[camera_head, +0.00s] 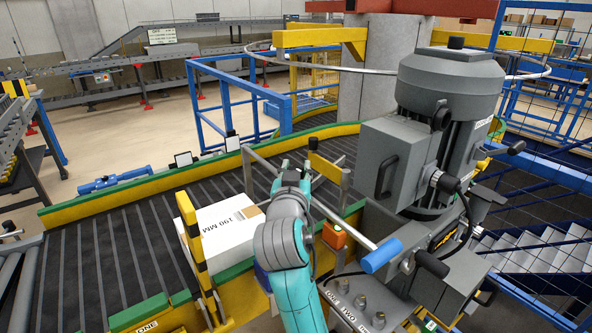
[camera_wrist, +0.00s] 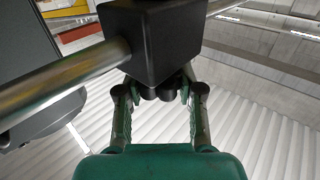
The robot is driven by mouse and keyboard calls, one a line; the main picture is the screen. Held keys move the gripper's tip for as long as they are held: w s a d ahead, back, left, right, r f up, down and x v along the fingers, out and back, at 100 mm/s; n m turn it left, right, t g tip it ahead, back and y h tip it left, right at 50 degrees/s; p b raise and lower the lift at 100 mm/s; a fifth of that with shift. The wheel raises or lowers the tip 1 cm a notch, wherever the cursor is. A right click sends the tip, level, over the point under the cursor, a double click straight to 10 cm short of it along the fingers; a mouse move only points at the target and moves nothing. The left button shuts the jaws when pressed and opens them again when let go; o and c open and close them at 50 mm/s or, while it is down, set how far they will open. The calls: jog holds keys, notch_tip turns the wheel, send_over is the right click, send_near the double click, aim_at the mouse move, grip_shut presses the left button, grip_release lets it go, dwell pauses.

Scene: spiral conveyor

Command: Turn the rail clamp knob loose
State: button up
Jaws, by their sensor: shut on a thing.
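In the wrist view, a black clamp block (camera_wrist: 150,42) sits on a round metal rail (camera_wrist: 60,82) that runs across the picture. A dark, lobed knob (camera_wrist: 160,91) shows just under the block. My gripper (camera_wrist: 160,84) has a finger on each side of the knob and is shut on it; the exact contact is partly hidden in shadow. In the head view my teal arm reaches up to the metal rail frame over the conveyor. There the knob and fingertips are hidden or too small to make out.
A blue-ended lever (camera_head: 382,255) and an orange box (camera_head: 334,236) are close on the right. A large grey motor (camera_head: 447,85) stands beyond them. A yellow-black post (camera_head: 192,240) stands left.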

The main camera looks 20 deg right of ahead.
jog(key=shift+n+t+y, duration=0.6)
jog(key=shift+n+y, duration=0.8)
jog(key=shift+y, duration=0.7)
jog(key=o, duration=1.2)
jog(key=shift+c, duration=0.2)
jog(key=s+a, duration=0.1)
jog(key=s, duration=1.1)
jog(key=shift+a, duration=0.35)
jog(key=shift+w, duration=0.1)
